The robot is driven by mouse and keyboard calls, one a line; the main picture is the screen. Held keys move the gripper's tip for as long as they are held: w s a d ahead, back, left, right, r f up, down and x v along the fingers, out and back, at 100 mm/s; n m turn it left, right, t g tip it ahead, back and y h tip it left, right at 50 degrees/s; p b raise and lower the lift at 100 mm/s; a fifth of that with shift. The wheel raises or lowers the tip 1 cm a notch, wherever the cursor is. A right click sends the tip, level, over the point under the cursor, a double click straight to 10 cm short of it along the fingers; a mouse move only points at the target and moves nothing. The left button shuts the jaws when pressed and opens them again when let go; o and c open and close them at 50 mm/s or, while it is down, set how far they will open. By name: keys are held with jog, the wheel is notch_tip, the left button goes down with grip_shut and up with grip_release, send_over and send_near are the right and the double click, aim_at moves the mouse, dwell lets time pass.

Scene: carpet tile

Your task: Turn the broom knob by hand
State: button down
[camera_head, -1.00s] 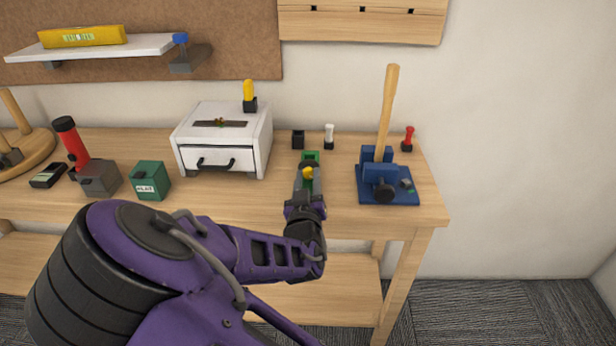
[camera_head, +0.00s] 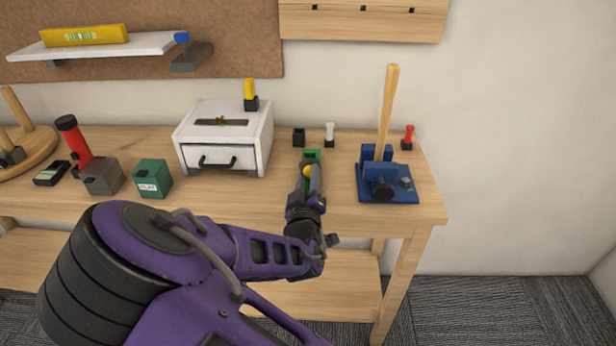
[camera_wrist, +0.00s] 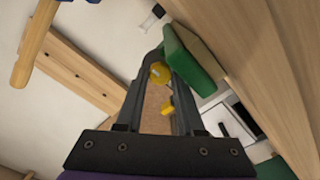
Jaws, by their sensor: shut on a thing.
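A pale wooden pole (camera_head: 387,110) stands upright in a blue clamp stand (camera_head: 400,197) on the right of the bench. A round black knob (camera_head: 383,190) is on the stand's front. My gripper (camera_head: 310,172) is left of this stand and apart from it. It is shut on a small round yellow knob (camera_wrist: 159,72) in front of a green block (camera_wrist: 193,60). The yellow knob also shows in the head view (camera_head: 307,171), with the green block (camera_head: 311,155) just behind. The fingers hide part of the knob and block.
A white drawer box (camera_head: 222,140) stands left of my gripper, with a green box (camera_head: 152,178) further left. A black holder (camera_head: 298,138), a white-handled item (camera_head: 330,134) and a red-handled item (camera_head: 408,137) stand along the back.

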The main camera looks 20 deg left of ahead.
jog(key=c, duration=0.5)
grip_release()
jog(key=shift+c, duration=0.2)
